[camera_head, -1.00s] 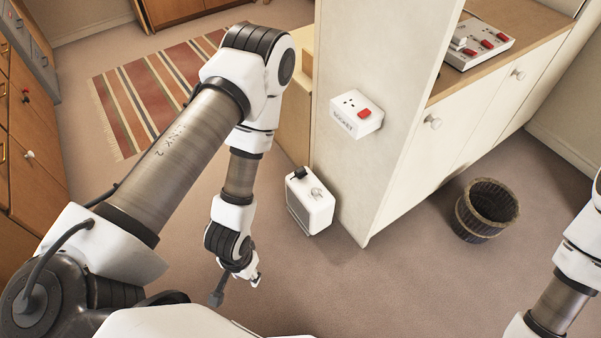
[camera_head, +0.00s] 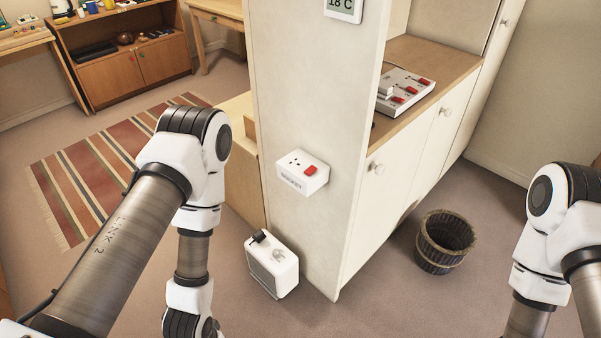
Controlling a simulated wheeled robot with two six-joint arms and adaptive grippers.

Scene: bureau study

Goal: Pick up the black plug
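A small black piece that looks like the black plug (camera_head: 259,236) sits at the top left edge of a white box-shaped appliance (camera_head: 275,272) on the floor. It is too small to make out its pins or a cord. A white wall socket (camera_head: 303,173) with a red switch is fixed to the end panel of the cabinet above it. My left arm hangs to the left of the appliance, and its gripper is below the picture's lower edge. My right arm is at the right edge, and its gripper is also out of view.
A cabinet end panel (camera_head: 310,80) rises behind the appliance. A dark basket (camera_head: 444,241) stands on the floor to the right. A power strip (camera_head: 405,91) with red switches lies on the counter. A striped rug (camera_head: 85,175) lies at the left. The floor between appliance and basket is clear.

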